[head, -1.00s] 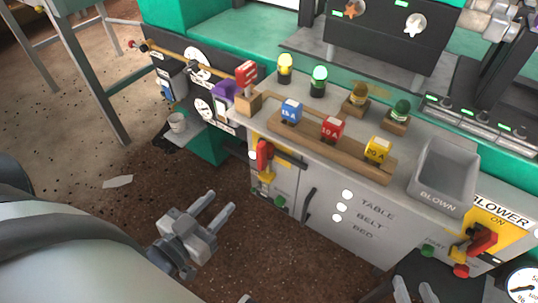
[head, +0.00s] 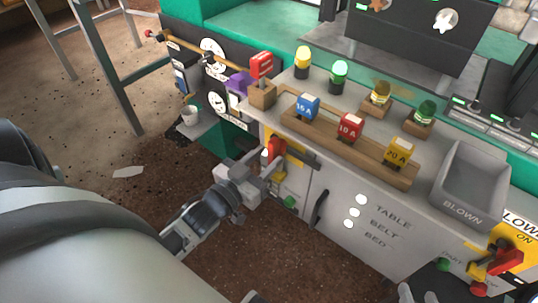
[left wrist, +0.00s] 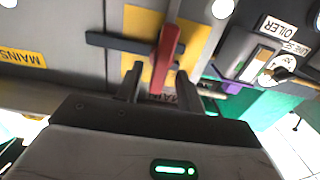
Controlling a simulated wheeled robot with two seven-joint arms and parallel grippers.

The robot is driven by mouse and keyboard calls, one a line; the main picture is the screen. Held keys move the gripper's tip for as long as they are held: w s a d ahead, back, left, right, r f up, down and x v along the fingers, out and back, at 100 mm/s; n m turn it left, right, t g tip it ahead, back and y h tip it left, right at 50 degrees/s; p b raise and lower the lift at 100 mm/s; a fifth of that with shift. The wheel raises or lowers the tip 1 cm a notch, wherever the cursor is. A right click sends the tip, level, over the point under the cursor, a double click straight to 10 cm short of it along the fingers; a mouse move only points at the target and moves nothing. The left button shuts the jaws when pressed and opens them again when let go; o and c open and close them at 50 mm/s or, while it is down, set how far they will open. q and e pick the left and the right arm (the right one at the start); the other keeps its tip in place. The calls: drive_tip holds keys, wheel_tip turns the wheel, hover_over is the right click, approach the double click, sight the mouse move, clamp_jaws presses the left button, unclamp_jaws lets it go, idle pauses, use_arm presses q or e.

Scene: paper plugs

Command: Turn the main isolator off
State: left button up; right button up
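The main isolator's red handle (head: 276,148) sits on a yellow plate at the left end of the grey cabinet front. In the left wrist view the red handle (left wrist: 167,52) stands out from the yellow plate (left wrist: 140,25), beside a MAINS label (left wrist: 22,58). My left gripper (head: 270,168) is at the handle. Its fingers (left wrist: 160,84) are apart, one on each side of the handle's end, with gaps visible. In the head view the fingers partly cover the plate. My right gripper (head: 422,294) shows only its tips at the bottom edge, apart and empty.
Blue, red and yellow fuse blocks (head: 350,127) stand on a wooden rail on the cabinet top. A grey BLOWN bin (head: 470,185) is at the right. A blower switch with a red handle (head: 505,260) is at the lower right. A dark cabinet handle (head: 320,208) sticks out nearby.

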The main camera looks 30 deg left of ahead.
use_arm(q)
drive_tip(key=shift+w+d, duration=0.1)
drive_tip(key=shift+w, duration=0.85)
drive_tip(key=shift+c, duration=0.4)
clamp_jaws()
